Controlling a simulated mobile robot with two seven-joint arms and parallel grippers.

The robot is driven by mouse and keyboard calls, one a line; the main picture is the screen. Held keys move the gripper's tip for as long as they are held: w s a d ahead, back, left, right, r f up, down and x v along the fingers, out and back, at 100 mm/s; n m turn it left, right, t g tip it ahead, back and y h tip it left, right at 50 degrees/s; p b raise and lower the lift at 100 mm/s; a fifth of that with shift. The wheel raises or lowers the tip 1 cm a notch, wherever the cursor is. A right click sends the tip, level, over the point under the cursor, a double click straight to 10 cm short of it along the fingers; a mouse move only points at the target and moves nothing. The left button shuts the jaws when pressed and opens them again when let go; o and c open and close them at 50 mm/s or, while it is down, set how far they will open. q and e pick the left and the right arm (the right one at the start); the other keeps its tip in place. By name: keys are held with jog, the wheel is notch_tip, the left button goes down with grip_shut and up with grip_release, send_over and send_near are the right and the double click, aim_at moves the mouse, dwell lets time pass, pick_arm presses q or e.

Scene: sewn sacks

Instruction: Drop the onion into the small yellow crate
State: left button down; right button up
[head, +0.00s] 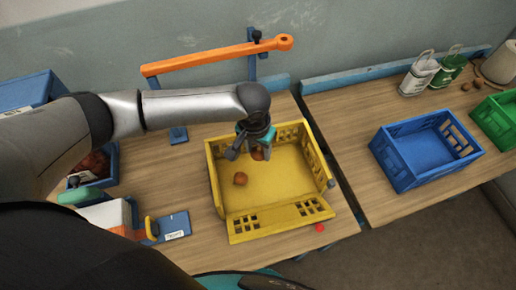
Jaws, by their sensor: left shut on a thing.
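The small yellow crate (290,165) stands on the wooden table in the middle of the head view, its near side wall lower than the others. One brown onion (240,179) lies on its floor toward the left. My left gripper (254,150) reaches over the crate's back left part and points down. It is shut on another brown onion (258,154), partly hidden by the fingers. Whether this onion touches the crate floor I cannot tell. My right gripper is not in view.
A blue crate (468,165) stands on the right table, a green crate (492,112) beyond it. White and green bags stand at the back right. An orange bar (215,56) on a blue post rises behind the yellow crate. A red ball (320,228) lies at the front edge.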

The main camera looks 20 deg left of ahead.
aim_at(255, 158)
pick_arm(q)
jog(key=shift+c, duration=1.1)
grip_release()
notch_tip(255, 158, up, 15)
jog(key=s+p, duration=0.1)
jog(key=shift+s+a, duration=0.2)
jog(key=shift+s, duration=0.2)
